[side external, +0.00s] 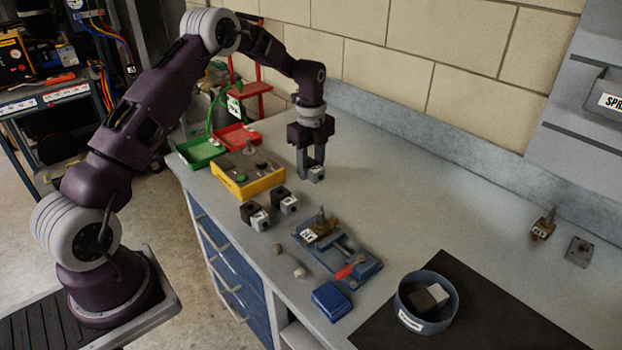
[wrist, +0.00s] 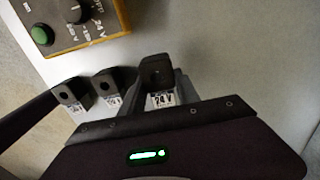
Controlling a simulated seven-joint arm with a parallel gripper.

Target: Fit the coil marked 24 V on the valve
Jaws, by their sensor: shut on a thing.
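My gripper (side external: 311,168) is shut on a black coil with a white label (wrist: 155,72). The label reads 24 V in the wrist view. The coil also shows between the fingertips in the side view (side external: 317,174), held above the bench. A valve with an upright stem (side external: 321,222) and a white tag sits at the back left of a blue vise-like fixture (side external: 366,268), below and to the right of my gripper. The two are well apart.
Two similar coils (side external: 257,215) (side external: 285,201) stand near the front edge. A yellow test box (side external: 262,187) is left of my gripper, near green (side external: 199,152) and red trays (side external: 240,136). A blue bin (side external: 426,321) stands on a black mat.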

